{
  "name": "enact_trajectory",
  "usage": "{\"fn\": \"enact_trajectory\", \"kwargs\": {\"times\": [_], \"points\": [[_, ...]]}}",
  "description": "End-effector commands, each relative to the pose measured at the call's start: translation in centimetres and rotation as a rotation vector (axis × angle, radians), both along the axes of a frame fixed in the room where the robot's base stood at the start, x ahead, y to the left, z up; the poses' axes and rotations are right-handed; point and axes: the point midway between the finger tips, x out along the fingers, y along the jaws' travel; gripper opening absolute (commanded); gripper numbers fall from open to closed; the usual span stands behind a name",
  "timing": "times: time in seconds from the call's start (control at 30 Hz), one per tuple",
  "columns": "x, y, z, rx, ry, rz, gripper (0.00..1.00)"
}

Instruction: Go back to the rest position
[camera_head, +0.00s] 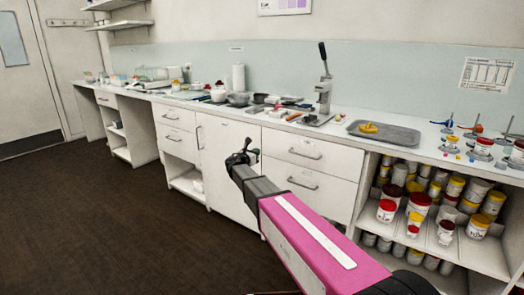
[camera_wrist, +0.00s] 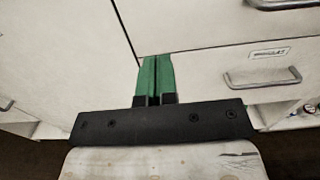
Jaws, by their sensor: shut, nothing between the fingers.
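My gripper (camera_head: 243,153) is in front of the white cabinets, a little below the counter top, at the end of my pink arm. In the wrist view the two green fingers (camera_wrist: 157,78) are together with nothing between them. They point toward a pale cabinet front, apart from it as far as I can tell. No object hangs from my gripper.
The long white counter (camera_head: 340,135) carries a grey tray (camera_head: 395,136) with a yellow item, a lever press (camera_head: 323,92) and bowls. Open shelves (camera_head: 470,250) at right hold several jars. A drawer handle (camera_wrist: 262,78) shows near my gripper. Brown floor (camera_head: 100,220) at left is clear.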

Motion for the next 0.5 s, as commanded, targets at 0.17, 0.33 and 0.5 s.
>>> {"fn": "enact_trajectory", "kwargs": {"times": [0.17, 0.33, 0.5], "points": [[-1.5, 1.0, 0.0, 0.0, 0.0, -0.001, 0.0], [-2.8, -0.2, -0.8, 0.07, -0.005, -0.027, 0.0], [-6.6, -5.4, -4.2, 0.34, -0.034, -0.143, 0.0]]}}
